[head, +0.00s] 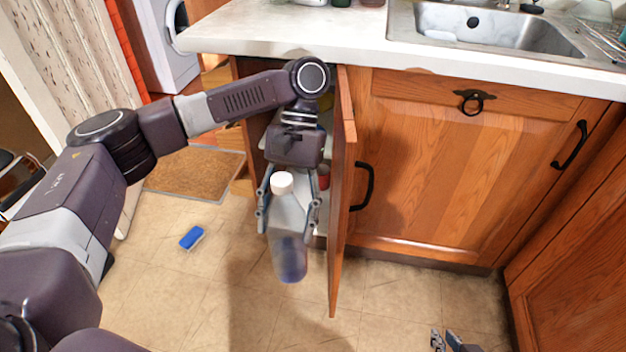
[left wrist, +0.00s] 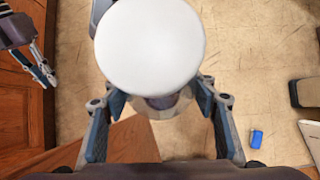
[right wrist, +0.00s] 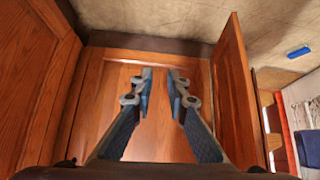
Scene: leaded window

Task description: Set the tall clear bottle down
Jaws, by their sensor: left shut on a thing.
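The tall clear bottle (head: 290,258) has a white cap and a bluish lower part. My left gripper (head: 289,218) is shut on it and holds it roughly upright over the floor, beside the open cabinet door. In the left wrist view the bottle's white cap (left wrist: 150,45) fills the top middle and hides most of the body. My right gripper (head: 452,343) shows at the bottom edge of the head view. In the right wrist view its fingers (right wrist: 160,80) are apart with nothing between them, facing a wooden cabinet front.
The open cabinet door (head: 342,200) stands just right of the bottle. The white counter (head: 290,35) with a steel sink (head: 480,28) is above. A blue block (head: 192,237) lies on the tiled floor, near a brown mat (head: 195,174). Floor left of the bottle is mostly clear.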

